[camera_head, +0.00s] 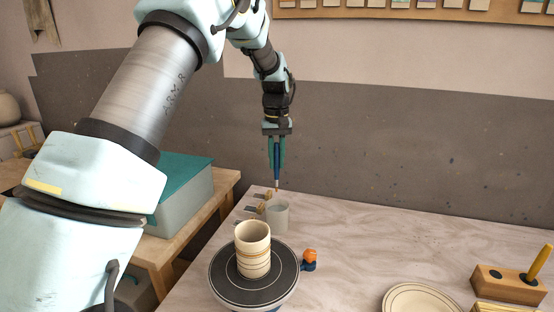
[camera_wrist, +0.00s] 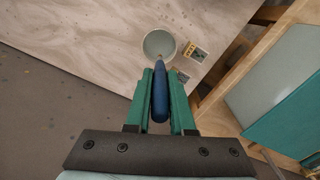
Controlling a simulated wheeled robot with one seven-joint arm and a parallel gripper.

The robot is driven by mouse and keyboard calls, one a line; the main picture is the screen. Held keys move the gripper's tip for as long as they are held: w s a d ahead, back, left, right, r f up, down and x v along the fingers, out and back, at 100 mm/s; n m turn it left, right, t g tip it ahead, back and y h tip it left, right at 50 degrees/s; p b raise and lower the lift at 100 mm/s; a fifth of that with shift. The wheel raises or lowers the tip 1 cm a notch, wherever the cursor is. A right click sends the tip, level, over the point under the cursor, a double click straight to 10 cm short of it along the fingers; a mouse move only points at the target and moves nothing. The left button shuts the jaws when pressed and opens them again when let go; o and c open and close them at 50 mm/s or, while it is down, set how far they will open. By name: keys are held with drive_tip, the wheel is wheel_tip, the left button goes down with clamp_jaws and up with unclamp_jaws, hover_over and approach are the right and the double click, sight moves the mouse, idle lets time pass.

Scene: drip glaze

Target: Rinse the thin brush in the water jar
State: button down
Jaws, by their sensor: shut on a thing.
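My gripper (camera_head: 277,152) is shut on a thin brush with a blue handle (camera_head: 277,165). The brush hangs tip down between the green fingers, and its reddish tip shows just below them. The water jar (camera_head: 279,218), a pale grey cup, stands on the table below the brush tip. In the wrist view the blue brush (camera_wrist: 160,92) points toward the jar (camera_wrist: 146,37), its tip overlapping the near rim. In the head view the tip is above the jar's rim, apart from it. The water inside cannot be made out clearly.
A banded cream cup (camera_head: 253,255) stands on a dark round turntable (camera_head: 232,283) in front of the jar. A small orange-and-blue object (camera_head: 309,260) is beside it. A plate (camera_head: 420,299) and a wooden holder with a yellow-handled tool (camera_head: 508,284) are at right. The table's middle right is clear.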

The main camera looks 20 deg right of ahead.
sight(277, 179)
drive_tip(key=shift+r+p, duration=0.15)
drive_tip(key=shift+p, duration=0.15)
drive_tip(key=shift+s+f+b, duration=0.1)
drive_tip(key=shift+f+b, duration=2.6)
drive_tip(key=shift+f, duration=2.7)
drive_tip(key=shift+s+d+f+p, duration=0.15)
drive_tip(key=shift+s+d+p, duration=0.4)
drive_tip(key=shift+d+p, duration=0.35)
drive_tip(key=shift+w+a+r+p, duration=0.25)
drive_tip(key=shift+w+a+r, duration=0.05)
drive_tip(key=shift+a, duration=0.15)
drive_tip(key=shift+w+a+r+p, duration=0.2)
drive_tip(key=shift+w+a+r, duration=0.05)
drive_tip(key=shift+a, duration=0.15)
